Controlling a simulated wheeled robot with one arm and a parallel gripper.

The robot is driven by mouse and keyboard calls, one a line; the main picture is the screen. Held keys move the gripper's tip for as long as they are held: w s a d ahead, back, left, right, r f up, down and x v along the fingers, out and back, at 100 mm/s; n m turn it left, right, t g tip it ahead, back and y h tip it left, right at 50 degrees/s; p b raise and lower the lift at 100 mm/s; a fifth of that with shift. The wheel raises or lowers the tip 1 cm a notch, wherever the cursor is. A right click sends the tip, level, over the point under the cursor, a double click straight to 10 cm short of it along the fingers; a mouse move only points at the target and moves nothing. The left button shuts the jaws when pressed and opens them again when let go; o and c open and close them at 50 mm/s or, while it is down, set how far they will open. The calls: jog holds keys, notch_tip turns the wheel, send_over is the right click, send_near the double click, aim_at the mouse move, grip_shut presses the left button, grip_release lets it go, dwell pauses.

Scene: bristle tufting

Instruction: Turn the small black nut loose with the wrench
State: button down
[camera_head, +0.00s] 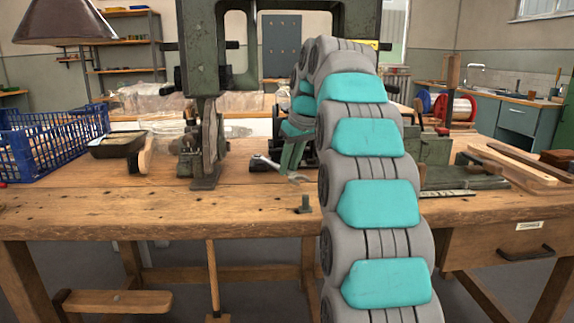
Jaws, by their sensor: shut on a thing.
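My gripper (288,168) points down over the workbench, with its green fingers shut on a silver wrench. The wrench (264,161) shows one end to the left of the fingers and another to the right, held near or at the bench top; I cannot tell if it touches. A small dark upright piece (305,203), which looks like the black nut on a stud, stands near the bench's front edge. It is nearer the camera than the wrench and apart from it in the picture. My arm covers the area to the right.
A green machine (207,150) stands left of my gripper on the wooden workbench (150,210). A blue crate (50,145) and a dark tray (117,146) are at the left. Wooden boards (515,168) lie at the right. The bench's front left is clear.

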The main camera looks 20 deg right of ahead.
jog(key=shift+w+d+n, duration=0.2)
jog(key=shift+d+n, duration=0.3)
jog(key=shift+d, duration=0.25)
jog(key=shift+w+d+r+n+y+p, duration=0.2)
jog(key=shift+d+n+y+p, duration=0.1)
jog(key=shift+d+p, duration=0.1)
jog(key=shift+w+d+f+n, duration=0.1)
jog(key=shift+d+f+n, duration=0.1)
jog(key=shift+d+n, duration=0.1)
jog(key=shift+w+d+r+n+y+p, duration=0.15)
jog(key=shift+w+d+n+y+p, duration=0.25)
jog(key=shift+p, duration=0.3)
jog(key=shift+d, duration=0.35)
jog(key=shift+a, duration=0.1)
jog(key=shift+s+a+f+h+b, duration=0.2)
jog(key=shift+s+a+h+b, duration=0.15)
jog(key=shift+a, duration=0.2)
jog(key=shift+s+a+r+m, duration=0.1)
jog(key=shift+a+m, duration=0.15)
jog(key=shift+m, duration=0.25)
